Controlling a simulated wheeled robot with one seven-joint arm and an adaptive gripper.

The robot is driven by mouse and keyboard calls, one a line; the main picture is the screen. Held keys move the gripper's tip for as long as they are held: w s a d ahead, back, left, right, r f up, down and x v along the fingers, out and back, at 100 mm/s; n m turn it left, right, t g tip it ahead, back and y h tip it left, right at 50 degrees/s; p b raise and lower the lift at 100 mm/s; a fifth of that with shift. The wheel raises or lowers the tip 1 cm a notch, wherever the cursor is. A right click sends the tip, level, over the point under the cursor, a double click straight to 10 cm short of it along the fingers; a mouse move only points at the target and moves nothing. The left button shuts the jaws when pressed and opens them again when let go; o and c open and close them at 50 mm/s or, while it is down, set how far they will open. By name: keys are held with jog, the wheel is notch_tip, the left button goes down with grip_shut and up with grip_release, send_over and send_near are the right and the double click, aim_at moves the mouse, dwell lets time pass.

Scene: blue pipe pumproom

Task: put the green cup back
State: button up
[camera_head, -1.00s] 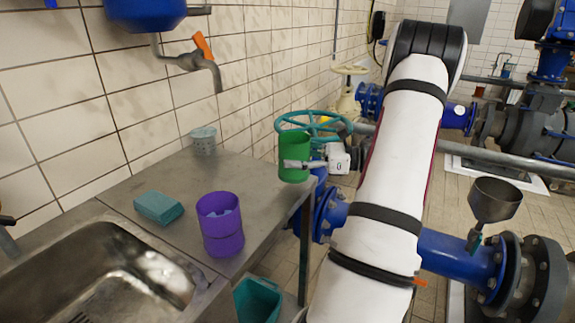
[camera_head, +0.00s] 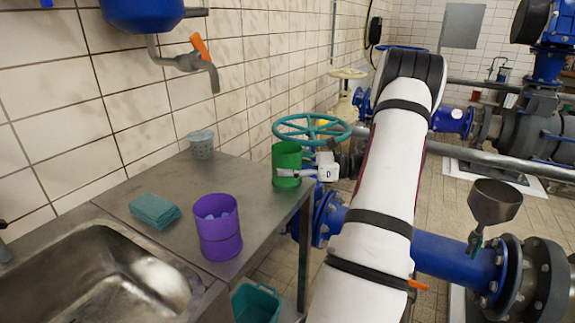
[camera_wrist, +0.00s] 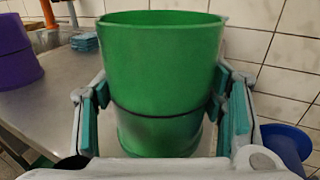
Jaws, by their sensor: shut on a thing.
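The green cup (camera_head: 287,158) is upright at the right end of the steel counter (camera_head: 178,205), near its far right corner. It fills the middle of the wrist view (camera_wrist: 160,60). My gripper (camera_head: 290,176) is shut on the cup, with a finger pad on each side of its lower half. The cup's base is low at the counter top; I cannot tell whether it touches.
A purple cup (camera_head: 218,228) with something pale inside, a teal sponge stack (camera_head: 154,210) and a grey perforated pot (camera_head: 201,144) stand on the counter. The sink (camera_head: 105,270) is at left. A teal handwheel (camera_head: 312,128) is just behind the green cup. The counter's middle is clear.

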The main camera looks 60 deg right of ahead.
jog(key=o, duration=1.6)
jog(key=shift+c, duration=0.2)
jog(key=p+v, duration=0.1)
jog(key=v, duration=1.1)
jog(key=shift+r, duration=0.1)
